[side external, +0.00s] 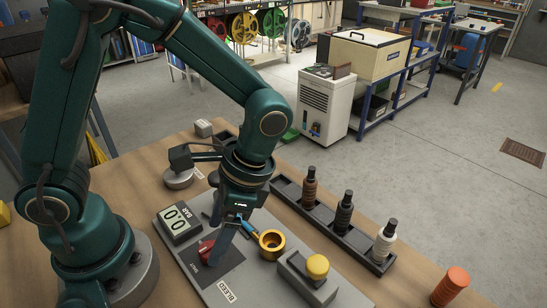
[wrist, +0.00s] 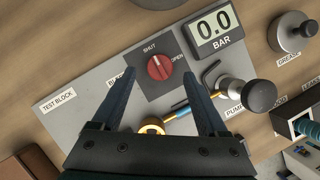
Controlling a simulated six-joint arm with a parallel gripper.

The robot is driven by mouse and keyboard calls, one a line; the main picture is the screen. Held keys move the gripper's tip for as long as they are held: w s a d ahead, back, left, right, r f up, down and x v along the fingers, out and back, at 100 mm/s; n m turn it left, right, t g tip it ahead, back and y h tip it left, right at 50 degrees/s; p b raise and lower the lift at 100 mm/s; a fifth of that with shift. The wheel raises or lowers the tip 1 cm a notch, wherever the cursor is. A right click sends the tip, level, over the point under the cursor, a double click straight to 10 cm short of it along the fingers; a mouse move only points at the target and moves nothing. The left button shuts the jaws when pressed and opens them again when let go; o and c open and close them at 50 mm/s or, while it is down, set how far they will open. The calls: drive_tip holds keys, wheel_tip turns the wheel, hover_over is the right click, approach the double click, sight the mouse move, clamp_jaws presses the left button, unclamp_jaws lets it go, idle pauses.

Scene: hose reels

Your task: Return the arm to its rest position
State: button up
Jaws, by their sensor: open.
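My gripper (side external: 228,226) hangs low over a grey test block (side external: 243,291) on the wooden bench. In the wrist view its two dark blue jaws (wrist: 163,98) are apart, with nothing held between them. Beyond the jaw tips, a red knob (wrist: 159,67) sits on a dark plate marked SHUT and OPEN. In the side view the red knob (side external: 206,250) is left of the jaws, partly hidden by them. A gauge (side external: 179,223) reads 0.0 BAR. A brass ring fitting (side external: 272,244) lies right of the jaws; in the wrist view it is partly hidden by my gripper.
A black rack (side external: 330,228) with a brown bottle (side external: 309,188), a black bottle (side external: 344,212) and a white bottle (side external: 384,243) stands at the right. A yellow-topped knob (side external: 317,266) rises from the block. An orange cylinder (side external: 450,286) stands near the bench corner. A grease pot (wrist: 291,33) is by the gauge.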

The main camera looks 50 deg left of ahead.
drive_tip(key=shift+v, duration=1.15)
drive_tip(key=s+a+r+n+t+h, duration=0.1)
drive_tip(key=a+r+n+t+h, duration=0.1)
drive_tip(key=a+r+n+t, duration=0.3)
drive_tip(key=shift+r+n+t, duration=0.8)
drive_tip(key=shift+r+t, duration=1.05)
drive_tip(key=shift+t, duration=0.25)
drive_tip(key=shift+s, duration=0.1)
